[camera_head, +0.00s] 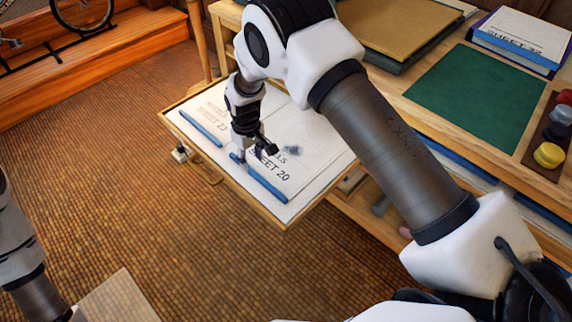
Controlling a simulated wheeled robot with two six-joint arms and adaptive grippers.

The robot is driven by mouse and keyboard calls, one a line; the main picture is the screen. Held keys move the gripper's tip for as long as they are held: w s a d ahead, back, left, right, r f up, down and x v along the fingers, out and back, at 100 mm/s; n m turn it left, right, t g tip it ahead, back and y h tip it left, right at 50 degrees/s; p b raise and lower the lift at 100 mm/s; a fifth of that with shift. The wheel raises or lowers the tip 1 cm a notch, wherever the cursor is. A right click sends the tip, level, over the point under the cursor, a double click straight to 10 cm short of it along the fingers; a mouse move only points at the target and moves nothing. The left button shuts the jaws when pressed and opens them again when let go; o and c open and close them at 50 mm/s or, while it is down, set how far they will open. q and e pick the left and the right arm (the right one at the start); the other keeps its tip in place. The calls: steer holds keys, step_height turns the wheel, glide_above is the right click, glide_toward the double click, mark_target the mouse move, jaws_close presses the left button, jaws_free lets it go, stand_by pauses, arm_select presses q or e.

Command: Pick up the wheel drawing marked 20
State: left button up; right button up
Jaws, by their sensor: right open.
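The wheel drawing marked 20 (305,150) is a white sheet lying flat on the right side of a pulled-out wooden drawer (250,207). A blue strip (262,182) runs along its front edge, and the "SHEET 20" print is partly readable beside it. My right gripper (254,153) points down, open, over the left part of this sheet, close to the back end of the blue strip. I cannot tell whether it touches. My right arm hides part of the sheet's back. My left arm shows at the left edge, but its gripper is out of view.
Another sheet, which seems marked 23 (207,112), lies left of it with its own blue strip (201,128). The desk above holds a green mat (475,95), a stack marked SHEET (522,35) and colored round pots (549,155).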

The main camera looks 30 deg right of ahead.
mark_target(256, 175)
steer(key=f, duration=0.2)
steer(key=f+b, duration=0.1)
steer(key=f, duration=0.2)
steer(key=d+f, duration=0.1)
steer(key=f, duration=0.1)
steer(key=shift+w+f, duration=0.1)
steer(key=shift+f, duration=0.2)
steer(key=shift+r, duration=0.1)
steer(key=shift+c, duration=1)
jaws_close()
